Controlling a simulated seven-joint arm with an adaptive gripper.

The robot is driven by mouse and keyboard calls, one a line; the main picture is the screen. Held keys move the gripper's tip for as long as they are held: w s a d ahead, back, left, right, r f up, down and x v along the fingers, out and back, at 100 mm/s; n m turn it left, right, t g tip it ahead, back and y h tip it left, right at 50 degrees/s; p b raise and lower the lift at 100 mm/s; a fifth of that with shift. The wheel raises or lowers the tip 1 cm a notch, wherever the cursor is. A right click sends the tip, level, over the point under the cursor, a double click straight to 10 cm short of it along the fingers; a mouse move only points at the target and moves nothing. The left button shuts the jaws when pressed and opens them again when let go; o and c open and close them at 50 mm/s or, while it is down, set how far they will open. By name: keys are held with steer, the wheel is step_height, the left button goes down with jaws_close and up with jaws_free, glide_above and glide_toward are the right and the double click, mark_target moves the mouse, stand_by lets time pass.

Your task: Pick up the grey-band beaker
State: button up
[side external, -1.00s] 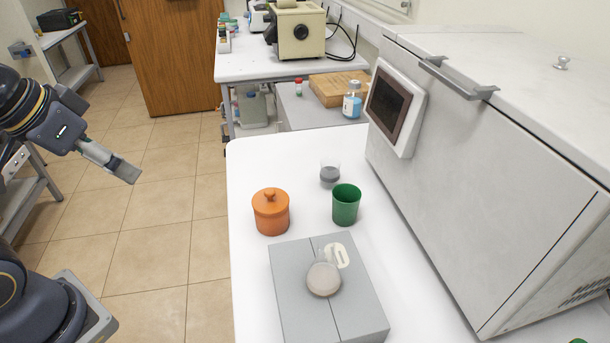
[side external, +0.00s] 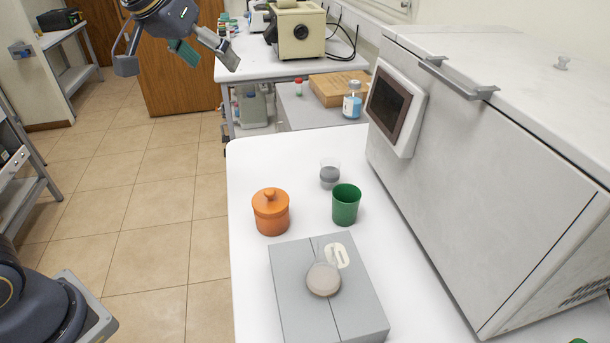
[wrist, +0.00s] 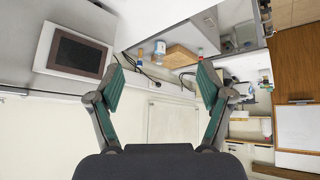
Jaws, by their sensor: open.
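The grey-band beaker (side external: 330,174) is a small clear glass with a grey band. It stands upright on the white table, just behind the green cup (side external: 346,205), in the side external view. I cannot make it out in the wrist view. My gripper (side external: 207,56) is raised at the upper left, beyond the table's left edge and well apart from the beaker. In the wrist view, my gripper (wrist: 161,78) has its two green-padded fingers spread wide with nothing between them.
An orange lidded pot (side external: 271,212) stands left of the green cup. A large grey machine (side external: 490,170) borders the table's right. A blue-liquid bottle (side external: 352,103) stands behind.

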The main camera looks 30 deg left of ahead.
steer(key=w+d+f, duration=0.5)
steer(key=w, duration=0.5)
steer(key=m+g, duration=0.2)
steer(key=g, duration=0.1)
glide_toward(330, 173)
steer(key=w+f, duration=0.1)
steer(key=f, duration=0.1)
steer(key=w+a+f, duration=0.1)
steer(key=f, duration=0.1)
steer(key=w+f, duration=0.1)
steer(key=f, duration=0.1)
steer(key=shift+w+a, duration=0.1)
steer(key=shift+a, duration=0.15)
steer(key=shift+w+x, duration=0.15)
steer(key=shift+x, duration=1.4)
steer(key=shift+w+x, duration=0.1)
steer(key=shift+x, duration=1.45)
steer(key=shift+d+r, duration=0.15)
steer(key=shift+d, duration=0.05)
steer(key=shift+c, duration=0.4)
steer(key=c, duration=1.2)
steer(key=shift+o, duration=0.2)
